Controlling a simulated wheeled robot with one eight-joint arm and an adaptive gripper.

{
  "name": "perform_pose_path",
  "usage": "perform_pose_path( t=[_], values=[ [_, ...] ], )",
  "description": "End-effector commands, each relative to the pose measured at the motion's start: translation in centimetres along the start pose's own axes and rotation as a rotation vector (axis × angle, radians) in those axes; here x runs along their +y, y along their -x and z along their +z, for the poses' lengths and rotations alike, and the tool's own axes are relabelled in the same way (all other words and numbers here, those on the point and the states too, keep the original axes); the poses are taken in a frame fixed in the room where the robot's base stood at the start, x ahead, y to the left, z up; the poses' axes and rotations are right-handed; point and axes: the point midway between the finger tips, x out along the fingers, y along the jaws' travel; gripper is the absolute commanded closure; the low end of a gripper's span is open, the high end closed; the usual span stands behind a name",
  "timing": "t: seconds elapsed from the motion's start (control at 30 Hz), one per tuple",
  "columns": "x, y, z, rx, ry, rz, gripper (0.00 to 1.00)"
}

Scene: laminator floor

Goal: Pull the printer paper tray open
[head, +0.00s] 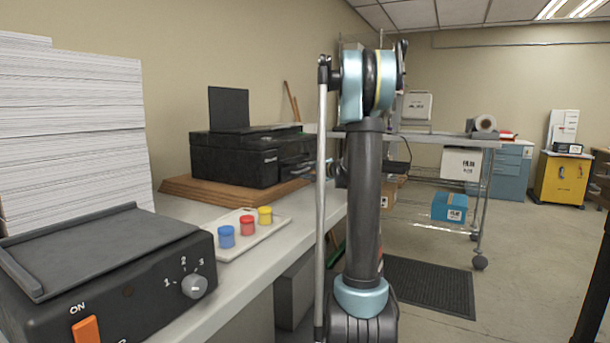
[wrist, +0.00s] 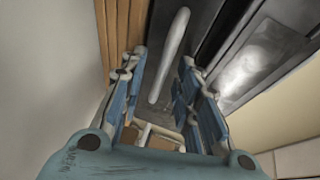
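The black printer (head: 240,158) sits on a wooden board on the left bench in the head view, its front facing right toward my arm. In the wrist view, the dark printer front (wrist: 215,25) fills the top, with a pale bar handle (wrist: 172,52) running along it. My gripper (wrist: 162,60) is open, its two blue fingers on either side of the handle. I see gaps between the handle and both fingers; contact is not visible. In the head view, my arm mostly hides the gripper beside the printer front.
The wooden board (head: 180,188) lies under the printer. A white tray (head: 236,247) with blue, red and yellow pots, a black laminator (head: 110,270) and paper stacks (head: 70,130) share the bench. A wire cart (head: 485,190) stands right of my arm. Open floor lies at right.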

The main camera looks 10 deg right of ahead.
Motion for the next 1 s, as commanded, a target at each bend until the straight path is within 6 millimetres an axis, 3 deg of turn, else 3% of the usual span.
perform_pose_path(
  t=[0.4, 0.53, 1.0],
  values=[
    [0.0, -0.7, 0.0, 0.0, 0.0, 0.0, 0.7],
    [0.0, -0.7, -0.1, 0.0, 0.0, 0.0, 1.0],
    [0.1, -0.4, 1.0, -0.017, 0.004, 0.0, 1.0]
  ],
)
